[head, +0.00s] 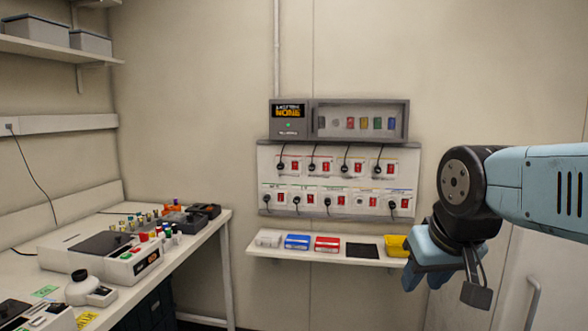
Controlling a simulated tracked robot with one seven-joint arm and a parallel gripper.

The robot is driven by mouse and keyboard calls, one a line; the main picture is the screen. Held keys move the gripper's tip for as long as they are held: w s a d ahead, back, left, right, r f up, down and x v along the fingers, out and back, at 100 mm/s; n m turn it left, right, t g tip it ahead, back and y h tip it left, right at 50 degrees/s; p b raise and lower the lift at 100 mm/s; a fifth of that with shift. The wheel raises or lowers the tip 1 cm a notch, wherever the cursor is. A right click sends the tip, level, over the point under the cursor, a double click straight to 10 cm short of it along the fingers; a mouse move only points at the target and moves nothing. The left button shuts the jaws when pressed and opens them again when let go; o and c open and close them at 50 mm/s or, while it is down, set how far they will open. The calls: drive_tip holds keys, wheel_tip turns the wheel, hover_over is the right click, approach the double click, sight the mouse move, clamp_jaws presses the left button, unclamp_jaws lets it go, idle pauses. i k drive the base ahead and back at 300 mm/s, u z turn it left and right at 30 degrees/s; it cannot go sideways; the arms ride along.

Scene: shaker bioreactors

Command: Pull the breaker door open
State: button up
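The breaker box (289,128) is a grey wall unit with a dark display and a small green light at its left end. The breaker door (312,120) is the wide grey-framed front with a see-through window; several coloured pieces show in a row behind it. It looks shut, flush with the box. No handle can be made out. My gripper (450,275) is at the lower right, in front of the yellow bin and well below and right of the door. It touches neither.
Below the box is a white socket panel (340,178) with several black plugs and red switches. A shelf (275,250) under it holds blue, red and yellow bins. A bench (190,247) with lab devices runs along the left. The wall right of the box is bare.

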sight(314, 104)
drive_tip(key=u, duration=0.05)
drive_tip(key=i, duration=1.6)
drive_tip(key=u, duration=0.1)
